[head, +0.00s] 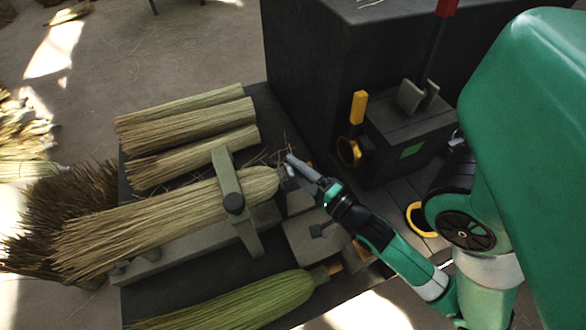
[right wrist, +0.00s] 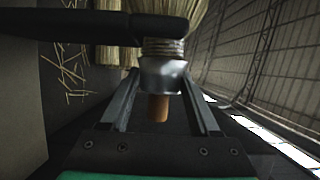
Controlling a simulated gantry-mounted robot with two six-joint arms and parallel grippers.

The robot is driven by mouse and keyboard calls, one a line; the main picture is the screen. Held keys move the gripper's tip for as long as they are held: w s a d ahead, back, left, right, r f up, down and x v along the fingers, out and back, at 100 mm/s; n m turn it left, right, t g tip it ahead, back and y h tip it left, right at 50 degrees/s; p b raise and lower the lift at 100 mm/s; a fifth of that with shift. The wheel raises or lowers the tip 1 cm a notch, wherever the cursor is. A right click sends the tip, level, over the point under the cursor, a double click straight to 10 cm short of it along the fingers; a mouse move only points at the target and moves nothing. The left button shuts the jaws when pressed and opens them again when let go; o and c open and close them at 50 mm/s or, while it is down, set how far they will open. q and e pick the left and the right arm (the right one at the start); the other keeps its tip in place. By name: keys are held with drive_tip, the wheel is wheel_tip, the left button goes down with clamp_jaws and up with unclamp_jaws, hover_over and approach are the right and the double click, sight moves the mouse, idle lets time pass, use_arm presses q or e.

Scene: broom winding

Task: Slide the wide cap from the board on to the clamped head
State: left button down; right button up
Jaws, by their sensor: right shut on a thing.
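The clamped head (head: 150,225) is a pale straw broom head lying on a grey rest, under the grey-green bar of the clamp (head: 226,178). The wide cap (right wrist: 163,74) is a silver metal collar in the right wrist view. My right gripper (head: 291,168) is shut on the cap, one finger on each side, at the narrow end of the clamped head. Wound bands (right wrist: 163,47) on the neck show just beyond the cap. A brown wooden stub (right wrist: 158,108) sticks out of its near end. In the head view my gripper largely hides the cap. My left gripper is out of view.
Several straw bundles (head: 185,123) lie behind the clamp on the dark bench. A green broom head (head: 245,302) lies in front. A grey block (head: 318,240) stands near my right wrist. A dark box with a yellow-handled tool (head: 357,107) stands at the back right.

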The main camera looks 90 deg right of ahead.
drive_tip(key=o, duration=1.4)
drive_tip(key=shift+s+a+f, duration=0.1)
drive_tip(key=shift+s, duration=0.05)
drive_tip(key=p+v, duration=0.4)
drive_tip(key=v, duration=0.7)
drive_tip(key=shift+s+a, duration=0.1)
